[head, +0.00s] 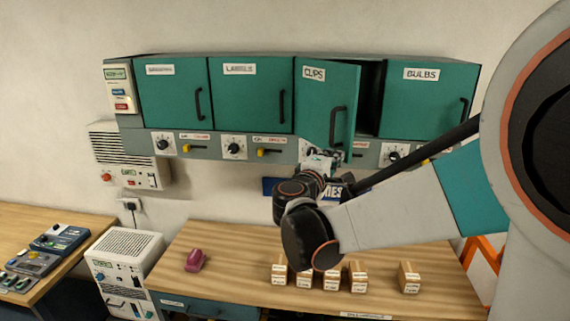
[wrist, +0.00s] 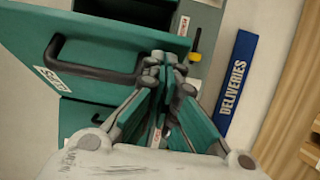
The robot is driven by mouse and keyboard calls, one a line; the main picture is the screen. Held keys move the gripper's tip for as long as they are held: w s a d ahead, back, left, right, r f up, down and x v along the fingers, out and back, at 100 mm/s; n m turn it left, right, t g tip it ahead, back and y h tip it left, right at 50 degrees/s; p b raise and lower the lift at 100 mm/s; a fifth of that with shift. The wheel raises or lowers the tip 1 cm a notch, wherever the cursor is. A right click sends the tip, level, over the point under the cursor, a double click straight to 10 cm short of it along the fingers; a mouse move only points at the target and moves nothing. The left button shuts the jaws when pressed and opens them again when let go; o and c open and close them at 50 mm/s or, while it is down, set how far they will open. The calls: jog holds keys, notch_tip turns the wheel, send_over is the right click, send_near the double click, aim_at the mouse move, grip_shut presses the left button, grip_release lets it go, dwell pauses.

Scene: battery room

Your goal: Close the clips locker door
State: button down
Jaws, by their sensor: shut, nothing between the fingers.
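The clips locker door (head: 323,101) is green with a black handle (head: 337,126) and a white label reading CLIPS. It stands partly open, swung out from the wall cabinet, with a dark gap on its right. My gripper (head: 318,163) is shut and empty, just below the door's lower edge in the head view. In the wrist view, the door (wrist: 110,40) fills the upper left, and its handle (wrist: 100,70) reaches close to the shut fingertips of my gripper (wrist: 165,62). I cannot tell whether they touch.
Shut lockers flank it: labels (head: 250,95) on the left and bulbs (head: 425,100) on the right. Knobs and yellow switches line the panel (head: 210,146) below. A blue DELIVERIES sign (wrist: 236,80) is on the wall. Several small boxes (head: 358,277) and a magenta object (head: 195,260) are on the workbench (head: 235,245).

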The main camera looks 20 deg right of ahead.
jog(key=shift+n+t+y, duration=0.7)
jog(key=shift+y, duration=0.1)
jog(key=w+d+b, duration=0.1)
jog(key=w+d, duration=0.3)
jog(key=d, duration=0.3)
jog(key=w+d+b, duration=0.2)
jog(key=w+d, duration=0.2)
jog(key=d, duration=0.4)
jog(key=w+d+b, duration=0.2)
jog(key=w+d, duration=0.2)
jog(key=d, duration=0.3)
jog(key=shift+w+d, duration=0.15)
jog(key=shift+w, duration=0.1)
